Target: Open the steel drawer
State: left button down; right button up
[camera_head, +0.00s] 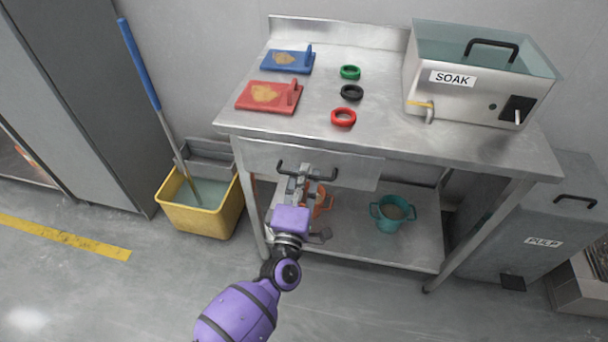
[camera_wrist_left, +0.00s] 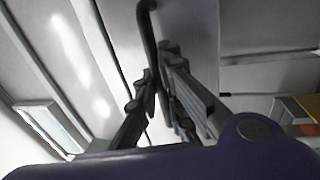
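The steel drawer (camera_head: 350,172) is under the front edge of the steel table. Its front panel sits close beneath the table top, and no open inside shows. A dark bar handle (camera_head: 325,177) crosses the drawer front. My left gripper (camera_head: 306,173) is at the handle's middle, reaching up from below. In the left wrist view the dark handle (camera_wrist_left: 148,25) runs down between the two fingers of my left gripper (camera_wrist_left: 157,75), which are close together on either side of it. The fingers hide part of the handle. My right gripper is in neither view.
The steel table (camera_head: 290,130) carries blue and red boards, several coloured rings and a SOAK tank (camera_head: 465,95). A teal pot (camera_head: 392,212) and an orange thing stand on the lower shelf. A yellow bucket (camera_head: 205,212) is left of the table. Floor in front is clear.

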pick_arm(q)
jog(key=shift+s, duration=0.15)
jog(key=r+v, duration=0.2)
jog(key=v, duration=1.1)
jog(key=s+r+p+v, duration=0.1)
jog(key=r+v, duration=0.2)
jog(key=v, duration=1)
jog(key=shift+a, duration=0.25)
jog(key=shift+s, duration=0.1)
jog(key=c, duration=1.8)
grip_release()
jog(key=shift+c, duration=0.2)
